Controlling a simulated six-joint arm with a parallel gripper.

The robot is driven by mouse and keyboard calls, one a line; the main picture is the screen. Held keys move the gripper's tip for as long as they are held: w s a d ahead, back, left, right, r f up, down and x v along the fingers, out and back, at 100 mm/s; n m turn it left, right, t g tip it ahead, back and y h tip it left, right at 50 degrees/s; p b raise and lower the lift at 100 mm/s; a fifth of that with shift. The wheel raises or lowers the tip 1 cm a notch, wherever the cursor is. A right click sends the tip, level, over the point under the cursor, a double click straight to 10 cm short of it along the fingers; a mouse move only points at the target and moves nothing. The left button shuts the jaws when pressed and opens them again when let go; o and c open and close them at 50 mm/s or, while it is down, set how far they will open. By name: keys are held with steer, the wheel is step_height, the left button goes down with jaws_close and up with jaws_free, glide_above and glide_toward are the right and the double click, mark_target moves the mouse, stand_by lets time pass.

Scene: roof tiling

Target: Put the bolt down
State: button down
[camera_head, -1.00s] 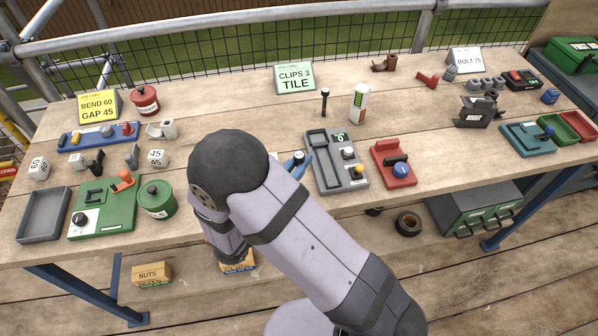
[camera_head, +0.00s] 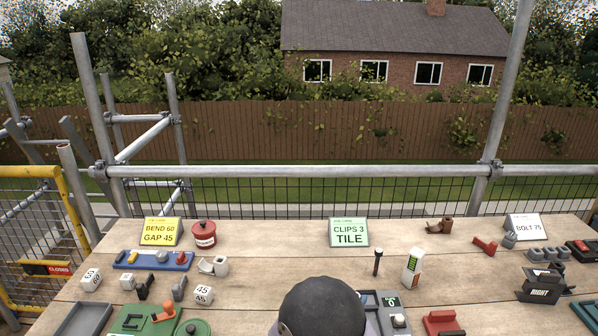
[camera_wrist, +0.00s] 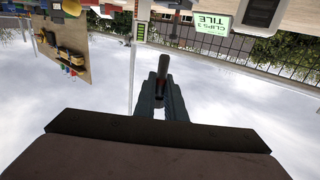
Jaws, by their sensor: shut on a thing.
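My gripper (camera_wrist: 162,92) shows in the wrist view, its dark jaws shut on a slim dark rod with a reddish patch, which I take to be the bolt (camera_wrist: 163,66). Its far end sticks out past the jaws, against bright sky and the table's edge. In the head view my gripper and the bolt are hidden behind my dark rounded arm joint at the bottom centre. A white card reading BOLT 75 (camera_head: 526,227) stands at the back right of the table. A thin dark pin (camera_head: 377,262) stands upright right of centre.
The CLIPS 3 TILE card (camera_head: 348,232) stands at the back middle, with a white-and-green box (camera_head: 411,268) to its front right. A red tin (camera_head: 204,234) and blue tray (camera_head: 153,260) are at left. Bare planks lie between the tin and the pin.

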steer(key=shift+s+d+f+n+t+y+p, duration=0.1)
steer(key=shift+d+f+n+t+y+p, duration=0.3)
steer(key=shift+f+n+y, duration=1)
steer(key=shift+w+d+f+n+t+y+p, duration=0.15)
steer(key=shift+f+n+t+y+p, duration=0.45)
steer(key=shift+y, duration=1.35)
steer(key=shift+s+d+f+n+t+y+p, duration=0.2)
steer(key=shift+d+f+n+t+y, duration=0.25)
steer(key=shift+f+n+y, duration=0.85)
steer(key=shift+a+r+y, duration=0.15)
steer(key=shift+r+y, duration=0.15)
steer(key=shift+y, duration=0.05)
